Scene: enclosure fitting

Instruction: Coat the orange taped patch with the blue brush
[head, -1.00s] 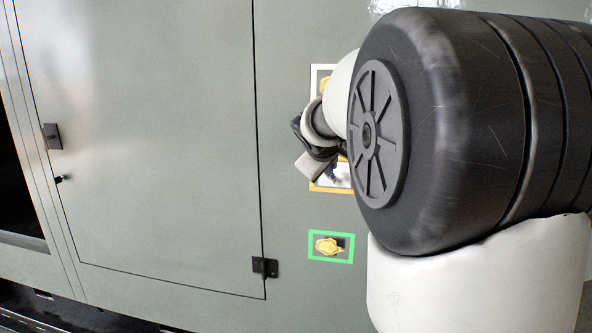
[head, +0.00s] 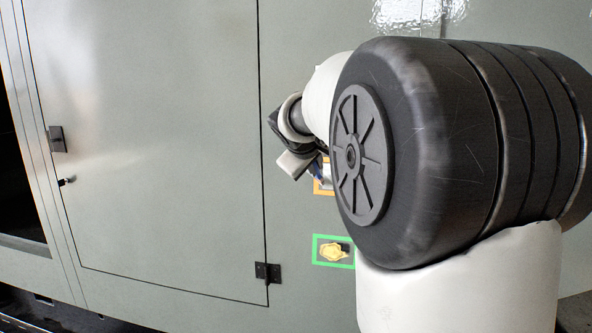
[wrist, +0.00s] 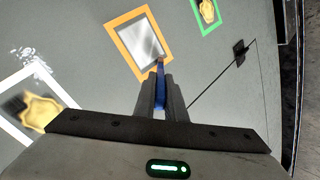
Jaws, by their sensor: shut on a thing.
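The orange taped patch (wrist: 139,42) is on the grey panel, at the top centre of the wrist view. Its inside looks mostly whitish, with greyer margins along the tape. My gripper (wrist: 161,84) is shut on the blue brush (wrist: 160,92), which points toward the patch. The brush tip overlaps the patch's lower right inside corner; I cannot tell whether it touches. In the head view the orange tape (head: 318,187) shows only in part, since my arm and gripper hide the rest.
A green taped patch (head: 333,251) with a yellow blotch lies below the orange one. A white taped patch (wrist: 38,105), also with a yellow blotch, shows at left in the wrist view. A door hinge (head: 267,272) and latch (head: 57,139) stick out from the panel.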

